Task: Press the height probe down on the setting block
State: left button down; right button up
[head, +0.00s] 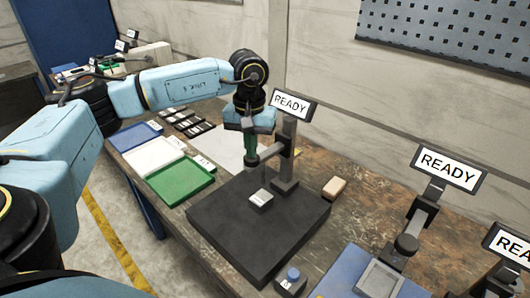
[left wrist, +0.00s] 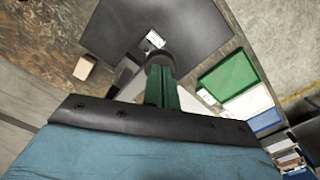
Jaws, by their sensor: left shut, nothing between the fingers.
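The height probe (head: 252,161) is a dark, short cylinder on a side arm of a black stand (head: 286,155), which carries a READY sign. The setting block (head: 262,199), small and pale, sits on the black base plate (head: 240,242), below the probe; a gap shows between them. My left gripper (head: 250,151), with green fingers, is shut and empty, pointing down over the probe's top. In the left wrist view the fingertips (left wrist: 161,78) overlap the round dark probe (left wrist: 160,60); I cannot tell whether they touch. The block (left wrist: 154,40) shows partly beyond it. My right gripper is not in view.
Blue, white and green trays (head: 180,180) lie left of the base plate. A wooden block (head: 334,187) lies right of the stand. A blue-capped item (head: 291,278) stands near the front, and other READY-signed stations (head: 408,243) stand at right.

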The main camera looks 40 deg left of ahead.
aim_at(252, 166)
pick_arm(q)
jog(key=shift+f+b, duration=1.8)
jog(key=shift+f, duration=0.95)
jog(key=shift+s, duration=0.1)
jog(key=shift+d+f, duration=0.1)
jog(key=shift+r+p, duration=0.7)
jog(key=shift+r, duration=0.2)
jog(key=shift+r+p, duration=2)
jog(key=shift+r, duration=1.15)
notch_tip(252, 166, up, 13)
jog(key=shift+r, duration=0.2)
